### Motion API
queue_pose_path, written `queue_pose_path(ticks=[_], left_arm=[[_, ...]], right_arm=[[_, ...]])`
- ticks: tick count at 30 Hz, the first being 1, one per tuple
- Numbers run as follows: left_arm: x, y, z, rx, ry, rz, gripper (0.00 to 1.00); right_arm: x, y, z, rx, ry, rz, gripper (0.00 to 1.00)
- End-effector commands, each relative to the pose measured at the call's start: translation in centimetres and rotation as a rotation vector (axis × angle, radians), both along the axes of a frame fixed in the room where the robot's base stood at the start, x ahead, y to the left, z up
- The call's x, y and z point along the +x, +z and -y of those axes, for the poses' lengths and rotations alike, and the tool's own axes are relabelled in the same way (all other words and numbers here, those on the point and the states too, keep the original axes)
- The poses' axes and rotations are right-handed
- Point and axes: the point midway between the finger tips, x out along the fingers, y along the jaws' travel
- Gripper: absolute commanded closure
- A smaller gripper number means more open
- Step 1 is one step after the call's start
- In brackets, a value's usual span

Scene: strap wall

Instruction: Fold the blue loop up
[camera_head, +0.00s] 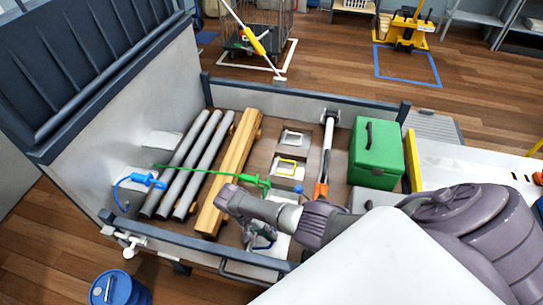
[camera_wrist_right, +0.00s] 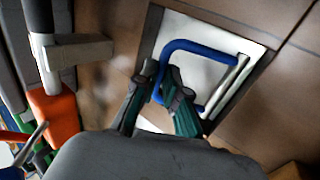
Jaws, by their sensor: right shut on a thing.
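The blue loop (camera_wrist_right: 200,47) is a U-shaped handle on a pale square plate (camera_wrist_right: 240,50) set in the brown floor panel. A metal rod (camera_wrist_right: 228,88) runs along its right side in the right wrist view. My right gripper (camera_wrist_right: 160,80) has its green and black fingers shut on the loop's left side, opposite the rod. I cannot tell how far the loop is tilted from the plate. In the head view my right gripper (camera_head: 262,240) points down at the near end of the bed, and the loop there is largely hidden by my arm. My left gripper is out of view.
A bar with an orange end (camera_head: 325,160) and a green box (camera_head: 376,152) stand right.

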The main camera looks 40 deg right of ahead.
Motion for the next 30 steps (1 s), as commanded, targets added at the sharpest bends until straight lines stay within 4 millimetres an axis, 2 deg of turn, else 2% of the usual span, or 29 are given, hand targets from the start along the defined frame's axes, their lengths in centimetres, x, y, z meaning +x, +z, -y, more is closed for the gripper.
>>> queue_pose_path(ticks=[17,18,22,30], left_arm=[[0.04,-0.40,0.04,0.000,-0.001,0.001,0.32],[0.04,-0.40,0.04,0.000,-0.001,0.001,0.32],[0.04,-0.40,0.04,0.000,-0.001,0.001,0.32],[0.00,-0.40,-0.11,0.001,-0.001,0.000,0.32]], right_arm=[[0.25,0.24,-0.08,-0.028,0.003,-0.031,1.00],[0.25,0.24,-0.08,-0.028,0.003,-0.031,0.86],[0.24,0.23,-0.10,-0.027,0.002,-0.030,0.64],[0.24,0.23,-0.14,-0.027,0.001,-0.031,0.64]])
